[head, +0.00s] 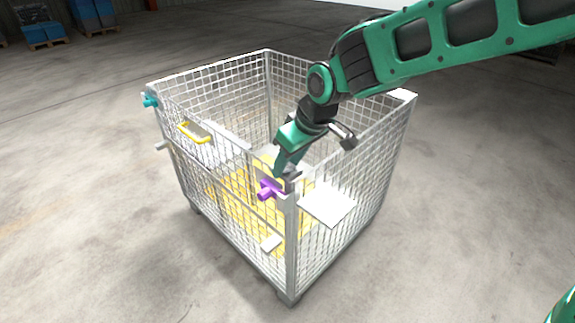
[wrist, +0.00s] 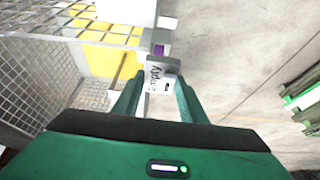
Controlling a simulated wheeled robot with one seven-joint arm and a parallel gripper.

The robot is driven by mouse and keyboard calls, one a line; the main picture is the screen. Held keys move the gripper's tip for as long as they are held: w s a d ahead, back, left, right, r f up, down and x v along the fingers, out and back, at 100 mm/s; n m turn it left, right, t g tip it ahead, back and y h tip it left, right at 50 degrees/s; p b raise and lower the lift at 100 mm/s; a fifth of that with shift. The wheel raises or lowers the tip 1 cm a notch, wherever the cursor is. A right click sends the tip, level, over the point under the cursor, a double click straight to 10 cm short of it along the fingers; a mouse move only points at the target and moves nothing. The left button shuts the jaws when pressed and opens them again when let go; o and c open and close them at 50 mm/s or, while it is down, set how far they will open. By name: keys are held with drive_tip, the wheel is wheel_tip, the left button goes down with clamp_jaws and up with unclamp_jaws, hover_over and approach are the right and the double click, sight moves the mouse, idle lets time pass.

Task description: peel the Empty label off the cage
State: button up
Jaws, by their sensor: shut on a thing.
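The Empty label (wrist: 154,80) is a small white tag with dark lettering. It shows in the wrist view between my fingertips, by the cage's corner. The cage (head: 289,245) is a grey wire mesh box on the concrete floor in the head view. In the wrist view my gripper (wrist: 157,88) is shut on the label. The label cannot be made out in the head view. Whether its back still touches the cage cannot be told.
Yellow items (head: 232,212) lie inside the cage. A yellow handle (head: 196,132) and a teal latch (head: 151,101) are on its left part. A white plate (head: 328,204) is on the right side. Blue crates (head: 42,28) stand far back left. Floor around the cage is clear.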

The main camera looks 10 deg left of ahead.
sight(288, 170)
drive_tip(key=shift+r, duration=1.65)
drive_tip(key=shift+s, duration=0.1)
